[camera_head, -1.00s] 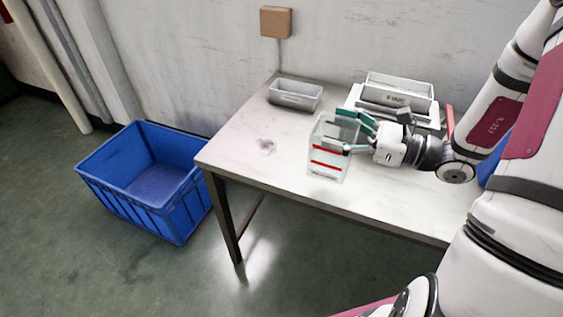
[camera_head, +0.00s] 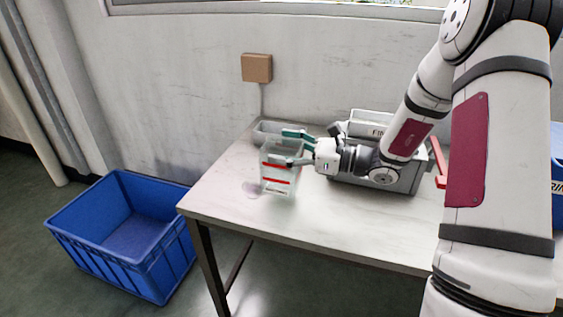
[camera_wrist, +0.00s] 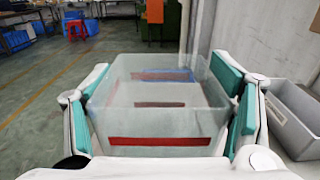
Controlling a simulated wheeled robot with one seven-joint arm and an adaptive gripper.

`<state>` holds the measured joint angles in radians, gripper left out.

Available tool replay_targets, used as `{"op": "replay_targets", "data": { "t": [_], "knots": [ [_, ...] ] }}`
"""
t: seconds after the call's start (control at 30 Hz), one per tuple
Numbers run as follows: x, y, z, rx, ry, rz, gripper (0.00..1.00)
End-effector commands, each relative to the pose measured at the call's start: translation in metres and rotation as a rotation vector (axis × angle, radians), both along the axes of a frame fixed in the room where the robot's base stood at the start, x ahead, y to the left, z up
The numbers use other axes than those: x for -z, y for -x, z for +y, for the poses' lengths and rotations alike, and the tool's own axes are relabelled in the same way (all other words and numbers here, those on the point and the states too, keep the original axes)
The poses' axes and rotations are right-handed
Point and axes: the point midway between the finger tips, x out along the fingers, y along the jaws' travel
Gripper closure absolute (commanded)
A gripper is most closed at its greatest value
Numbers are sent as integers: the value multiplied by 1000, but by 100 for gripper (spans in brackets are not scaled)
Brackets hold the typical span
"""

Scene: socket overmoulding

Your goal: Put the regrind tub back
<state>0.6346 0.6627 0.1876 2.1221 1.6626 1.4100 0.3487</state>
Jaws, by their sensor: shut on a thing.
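The regrind tub is a clear, open-topped box (camera_head: 279,180) with red bands, over the left part of the table. My gripper (camera_head: 291,149) is shut on its upper part, one teal-padded finger on each side. The tub is upright; I cannot tell whether its base touches the table. In the wrist view the tub (camera_wrist: 160,122) fills the middle between both fingers and looks empty. A faint pinkish round patch (camera_head: 250,189) lies on the table just left of the tub.
Grey bins (camera_head: 400,178) stand behind my gripper on the right. A large blue crate (camera_head: 165,270) is on the floor left of the table (camera_head: 330,225). The table's front middle is clear.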

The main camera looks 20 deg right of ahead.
Motion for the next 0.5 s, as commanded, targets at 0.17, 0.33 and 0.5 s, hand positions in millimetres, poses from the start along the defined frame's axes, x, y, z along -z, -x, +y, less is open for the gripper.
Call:
{"op": "replay_targets", "data": {
  "t": [0.17, 0.33, 0.5],
  "knots": [
    [3, -10, 3, 1, -1, -1, 85],
    [23, -10, 3, 1, -2, 2, 85],
    [37, -9, 3, 1, -1, -1, 85]
  ]
}}
